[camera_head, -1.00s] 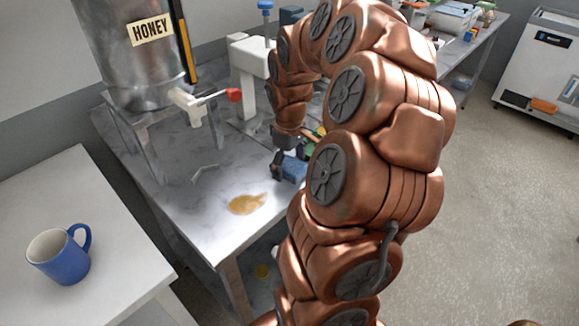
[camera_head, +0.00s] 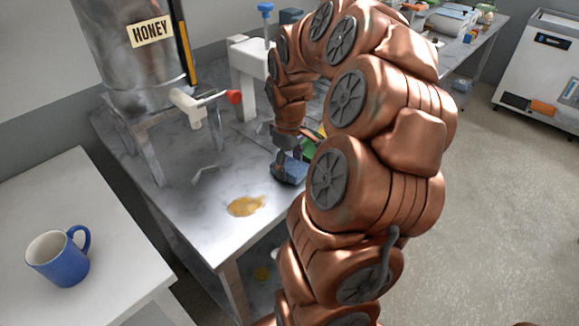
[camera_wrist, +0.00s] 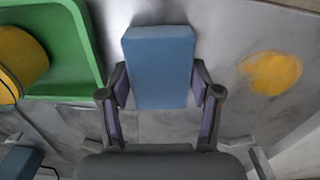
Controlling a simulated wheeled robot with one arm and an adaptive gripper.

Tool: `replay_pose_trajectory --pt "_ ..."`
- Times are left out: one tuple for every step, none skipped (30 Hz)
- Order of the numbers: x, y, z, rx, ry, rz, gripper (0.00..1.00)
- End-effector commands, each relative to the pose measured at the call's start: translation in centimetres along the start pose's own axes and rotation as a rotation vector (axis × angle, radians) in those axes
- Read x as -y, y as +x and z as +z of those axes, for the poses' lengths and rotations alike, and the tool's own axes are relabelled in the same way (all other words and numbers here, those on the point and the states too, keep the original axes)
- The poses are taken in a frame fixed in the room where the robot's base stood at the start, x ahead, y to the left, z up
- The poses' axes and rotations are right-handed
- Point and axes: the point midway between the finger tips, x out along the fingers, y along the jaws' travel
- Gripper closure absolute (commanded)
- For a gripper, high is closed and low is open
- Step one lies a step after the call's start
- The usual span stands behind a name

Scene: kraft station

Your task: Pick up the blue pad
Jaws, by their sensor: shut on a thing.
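The blue pad (camera_wrist: 160,65) is a rectangular block, upright in the wrist view between the two fingers of my gripper (camera_wrist: 160,95). The fingers press on its left and right sides near its lower end. In the head view the blue pad (camera_head: 290,172) shows at the end of my gripper (camera_head: 287,160), over the marble-topped table (camera_head: 190,215). My arm hides part of the area to its right. I cannot tell whether the pad still touches the table.
A yellow-brown spill (camera_head: 247,206) lies on the tabletop, left of the pad. A green tray (camera_wrist: 70,45) with a yellow thing (camera_wrist: 20,62) in it is beside the pad. A honey tank (camera_head: 135,60) with a red-handled tap stands behind. A blue mug (camera_head: 62,258) stands on the white table.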

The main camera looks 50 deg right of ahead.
Motion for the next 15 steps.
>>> replay_pose_trajectory --pt "0.0 -0.3 -0.1 -0.003 0.0 0.002 0.66" --pt "-0.1 -0.5 -0.1 -0.004 0.0 0.003 0.66" --pt "-0.1 -0.8 -0.1 -0.005 0.0 0.004 0.66" --pt "-0.1 -1.1 -0.1 -0.007 0.001 0.005 0.66" --pt "-0.1 -1.4 -0.2 -0.008 0.001 0.006 0.66" --pt "-0.2 -1.7 -0.2 -0.007 0.001 0.006 0.66" --pt "-0.1 -2.0 -0.1 -0.006 0.001 0.006 0.66" --pt "-0.1 -2.2 -0.1 -0.005 0.001 0.005 0.66" --pt "-0.1 -2.5 -0.1 -0.005 0.0 0.004 0.66" --pt "-0.1 -2.8 -0.1 -0.005 0.0 0.004 0.66" --pt "-0.1 -3.0 -0.1 -0.006 0.0 0.004 0.66" --pt "0.2 -3.0 0.1 -0.004 0.0 0.003 0.66" --pt "0.4 -3.0 0.2 -0.004 0.0 0.003 0.66" --pt "0.5 -3.0 0.4 -0.004 0.0 0.002 0.66" --pt "0.7 -3.0 0.5 -0.004 0.0 0.002 0.66"
